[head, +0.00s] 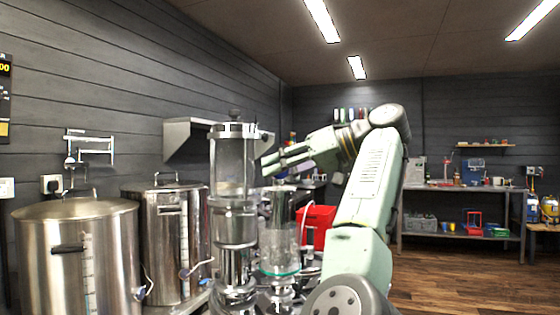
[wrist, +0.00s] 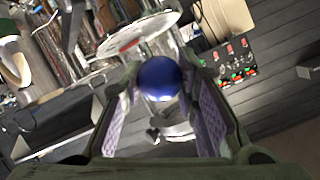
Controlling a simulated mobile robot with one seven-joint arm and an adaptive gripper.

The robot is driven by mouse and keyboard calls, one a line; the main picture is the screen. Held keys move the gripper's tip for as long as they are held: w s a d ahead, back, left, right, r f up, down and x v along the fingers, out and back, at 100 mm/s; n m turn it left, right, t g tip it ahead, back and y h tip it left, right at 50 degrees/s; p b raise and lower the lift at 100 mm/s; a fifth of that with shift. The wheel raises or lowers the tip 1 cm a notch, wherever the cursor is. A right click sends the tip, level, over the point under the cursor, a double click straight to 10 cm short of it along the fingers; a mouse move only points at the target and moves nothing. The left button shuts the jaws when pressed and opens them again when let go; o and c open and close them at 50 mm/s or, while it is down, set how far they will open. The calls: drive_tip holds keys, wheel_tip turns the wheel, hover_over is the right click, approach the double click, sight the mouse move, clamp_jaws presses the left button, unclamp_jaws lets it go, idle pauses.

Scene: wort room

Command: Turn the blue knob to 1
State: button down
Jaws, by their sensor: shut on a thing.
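The blue knob (wrist: 160,77) is a round, glossy ball in the middle of the wrist view, between the two fingertips of my gripper (wrist: 161,72). My gripper is shut on it. A pale round dial plate (wrist: 138,35) with small red marks lies just beyond the knob; I cannot read its figures or tell where the knob points. In the head view my gripper (head: 266,164) reaches left behind the glass cylinder (head: 233,160), and the knob is hidden there.
Two steel kettles, a large one (head: 80,255) and a second one (head: 168,240), stand at the left. A red bin (head: 316,226) is behind my arm. A shelf bench (head: 465,188) lines the back right. The wooden floor (head: 450,280) at right is clear.

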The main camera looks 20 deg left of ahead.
drive_tip(key=g+p, duration=0.1)
drive_tip(key=n+g+p, duration=0.1)
drive_tip(key=p, duration=0.1)
drive_tip(key=shift+r+n, duration=0.3)
drive_tip(key=shift+f+n+p, duration=0.1)
drive_tip(key=shift+n+p, duration=0.2)
drive_tip(key=shift+p, duration=0.15)
drive_tip(key=shift+f+g, duration=0.15)
drive_tip(key=shift+g, duration=0.35)
drive_tip(key=c, duration=1.2)
unclamp_jaws()
drive_tip(key=shift+f, duration=0.1)
